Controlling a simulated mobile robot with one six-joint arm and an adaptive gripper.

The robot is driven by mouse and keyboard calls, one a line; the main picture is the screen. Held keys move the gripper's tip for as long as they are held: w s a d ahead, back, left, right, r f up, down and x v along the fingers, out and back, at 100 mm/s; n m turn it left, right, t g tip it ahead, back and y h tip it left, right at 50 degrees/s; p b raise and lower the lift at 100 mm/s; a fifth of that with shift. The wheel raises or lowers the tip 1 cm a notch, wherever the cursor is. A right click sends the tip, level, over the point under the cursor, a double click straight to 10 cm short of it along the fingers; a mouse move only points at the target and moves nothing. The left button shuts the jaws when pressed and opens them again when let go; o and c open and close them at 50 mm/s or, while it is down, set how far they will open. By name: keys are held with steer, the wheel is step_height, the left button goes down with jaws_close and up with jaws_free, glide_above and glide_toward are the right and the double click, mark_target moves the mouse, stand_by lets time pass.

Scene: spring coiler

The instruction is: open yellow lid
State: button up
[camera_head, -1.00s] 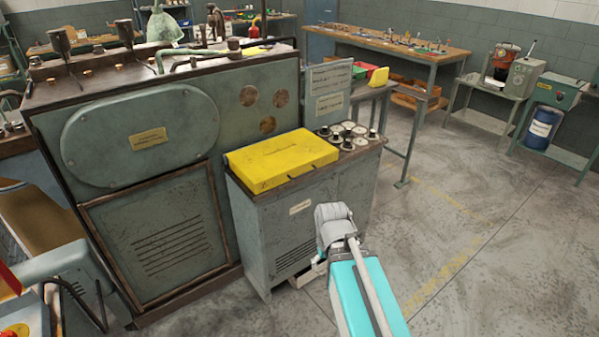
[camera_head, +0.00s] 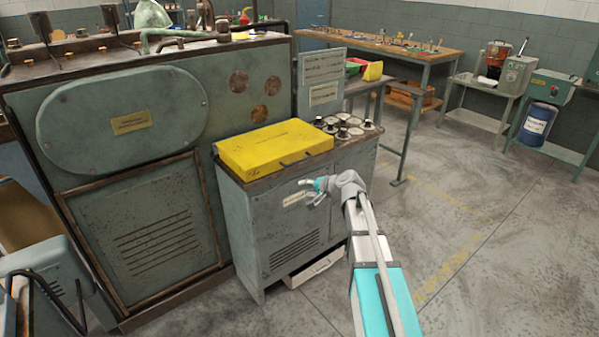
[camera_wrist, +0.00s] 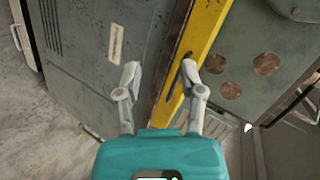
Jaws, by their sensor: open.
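The yellow lid (camera_head: 272,146) lies shut and flat on top of the grey-green cabinet (camera_head: 285,222). A dark handle sits on its front edge. In the wrist view, the lid's yellow front face (camera_wrist: 196,60) runs as a slanted strip, and its dark handle (camera_wrist: 180,79) shows close to the right finger. My gripper (camera_head: 313,187) is in front of the cabinet, below and to the right of the lid's front edge. In the wrist view, my gripper (camera_wrist: 160,72) has its two fingers spread, with nothing held between them.
Several metal discs and knobs (camera_head: 345,127) stand on the cabinet top right of the lid. An upright sign panel (camera_head: 321,80) is behind them. The large machine (camera_head: 150,180) stands close on the left. Open floor (camera_head: 470,230) lies to the right.

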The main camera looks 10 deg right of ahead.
mark_target(300, 161)
steer(key=w+d+r+m+t+b, duration=0.1)
steer(key=w+d+m+t+b, duration=0.2)
steer(key=w+d, duration=0.4)
steer(key=shift+w+m+t+h, duration=0.3)
steer(key=shift+w+m+t, duration=0.4)
steer(key=shift+m, duration=0.3)
steer(key=shift+w, duration=0.1)
steer(key=b+x, duration=0.2)
steer(key=x, duration=1.1)
steer(key=shift+w+a+b, duration=0.2)
steer(key=shift+w+b, duration=0.05)
steer(key=shift+b, duration=0.15)
steer(key=shift+c, duration=0.3)
jaws_close()
